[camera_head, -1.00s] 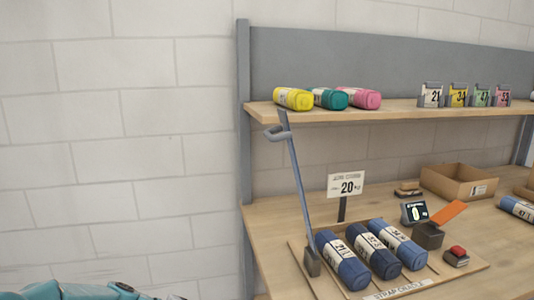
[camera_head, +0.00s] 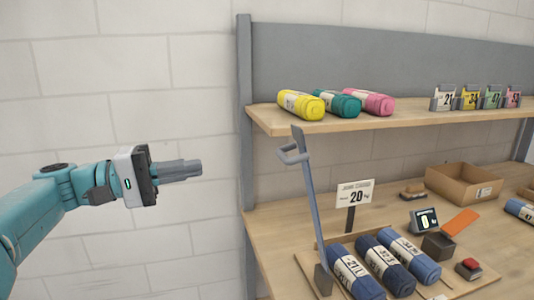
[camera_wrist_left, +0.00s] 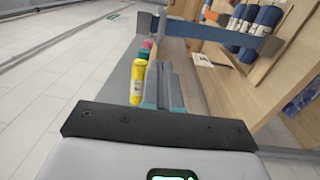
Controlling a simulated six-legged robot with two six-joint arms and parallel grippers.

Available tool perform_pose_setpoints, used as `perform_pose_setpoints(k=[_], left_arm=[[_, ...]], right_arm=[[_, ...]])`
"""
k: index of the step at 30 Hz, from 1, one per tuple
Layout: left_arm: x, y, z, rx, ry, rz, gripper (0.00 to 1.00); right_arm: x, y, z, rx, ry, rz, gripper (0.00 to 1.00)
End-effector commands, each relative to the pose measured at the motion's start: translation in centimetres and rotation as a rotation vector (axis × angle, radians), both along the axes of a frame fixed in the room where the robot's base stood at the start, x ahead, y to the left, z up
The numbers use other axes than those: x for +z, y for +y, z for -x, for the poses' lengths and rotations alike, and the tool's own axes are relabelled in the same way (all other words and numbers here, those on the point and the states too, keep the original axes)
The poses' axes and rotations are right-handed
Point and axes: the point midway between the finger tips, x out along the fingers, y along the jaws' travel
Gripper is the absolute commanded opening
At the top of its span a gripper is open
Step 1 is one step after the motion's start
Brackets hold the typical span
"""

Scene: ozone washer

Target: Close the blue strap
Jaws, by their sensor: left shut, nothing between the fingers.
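The blue strap (camera_head: 310,200) is a blue-grey bar standing up and leaning left, with a hook near its top. Its foot is at the left edge of a board that holds several blue rolls (camera_head: 387,264). In the left wrist view the strap (camera_wrist_left: 215,34) crosses ahead of the fingers, with blue rolls behind it. My left gripper (camera_head: 198,168) is shut and empty, in front of the white wall, left of the strap and apart from it. Its fingers also show in the left wrist view (camera_wrist_left: 166,82). My right gripper is not in view.
A shelf (camera_head: 400,116) above the table carries yellow, teal and pink rolls (camera_head: 337,104). A grey post (camera_head: 245,130) stands at its left end. A sign (camera_head: 355,193), a cardboard box (camera_head: 463,182) and a small display (camera_head: 424,220) are behind the rolls.

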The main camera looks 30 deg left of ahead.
Motion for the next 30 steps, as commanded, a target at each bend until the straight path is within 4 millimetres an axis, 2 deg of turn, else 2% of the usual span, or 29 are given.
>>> perform_pose_setpoints(k=[5, 18, 24, 30], left_arm=[[0.3, -1.9, -1.6, 0.000, 0.000, 0.001, 0.00], [0.7, -7.5, -8.4, 0.001, 0.003, 0.002, 0.00], [0.7, -8.5, -9.9, 0.003, 0.003, 0.002, 0.00], [0.6, -8.6, -10.2, 0.004, 0.003, 0.000, 0.00]], right_arm=[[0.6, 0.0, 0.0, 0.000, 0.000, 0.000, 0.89], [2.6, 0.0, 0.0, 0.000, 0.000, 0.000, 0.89], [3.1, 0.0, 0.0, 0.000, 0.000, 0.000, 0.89], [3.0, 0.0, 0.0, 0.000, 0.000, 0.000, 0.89]])
